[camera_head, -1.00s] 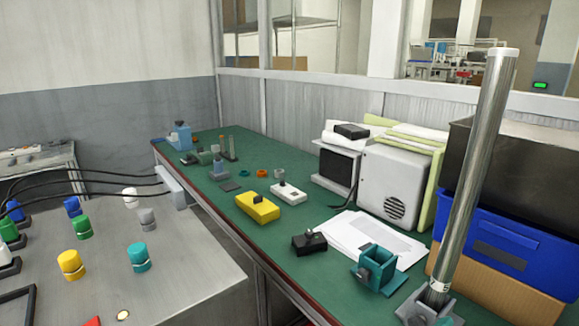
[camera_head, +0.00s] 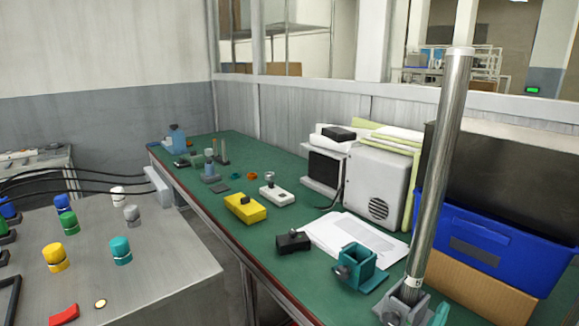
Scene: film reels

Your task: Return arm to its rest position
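No part of my gripper or arm can be made out with certainty in the head camera view. The task names no other object.
A green workbench (camera_head: 205,197) runs along the wall with a yellow device (camera_head: 244,208), teal holder (camera_head: 355,266) and papers (camera_head: 345,238). A metal pole (camera_head: 440,170) rises close by before a blue bin (camera_head: 505,250). A grey console (camera_head: 170,270) with coloured knobs stands left.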

